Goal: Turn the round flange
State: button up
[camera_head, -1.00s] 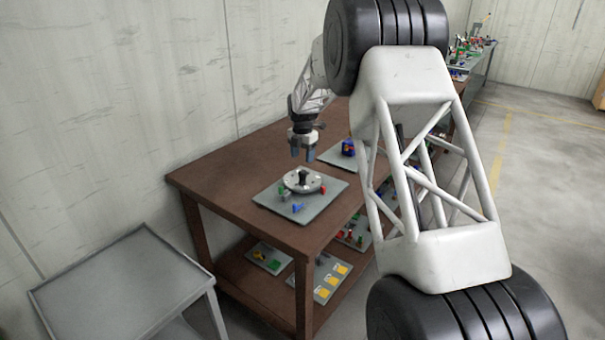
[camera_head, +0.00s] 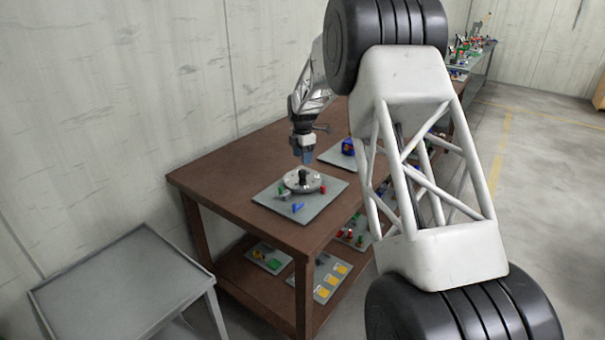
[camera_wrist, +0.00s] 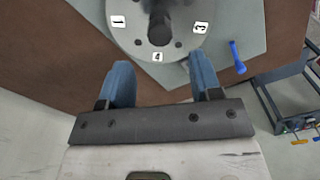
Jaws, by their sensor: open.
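The round flange (camera_head: 303,182) is a light grey disc with a dark knob (camera_head: 303,175) standing up at its centre. It sits on a grey plate (camera_head: 321,207) on the brown table. In the wrist view the flange (camera_wrist: 137,47) is cut by the top edge and shows labels 1, 4 and 3, with 4 nearest my gripper. My gripper (camera_head: 306,158) is above the flange, pointing down, with a gap to it. In the wrist view its two blue fingers (camera_wrist: 158,75) are apart, with nothing between them.
A blue handle (camera_wrist: 237,57) is on the plate right of the flange. Small coloured parts lie around it. A grey side table (camera_head: 120,290) stands at the lower left, and a wall runs behind.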

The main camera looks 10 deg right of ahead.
aim_at(303, 171)
jog(key=shift+f, duration=3.75)
jog(key=shift+c, duration=0.4)
grip_shut()
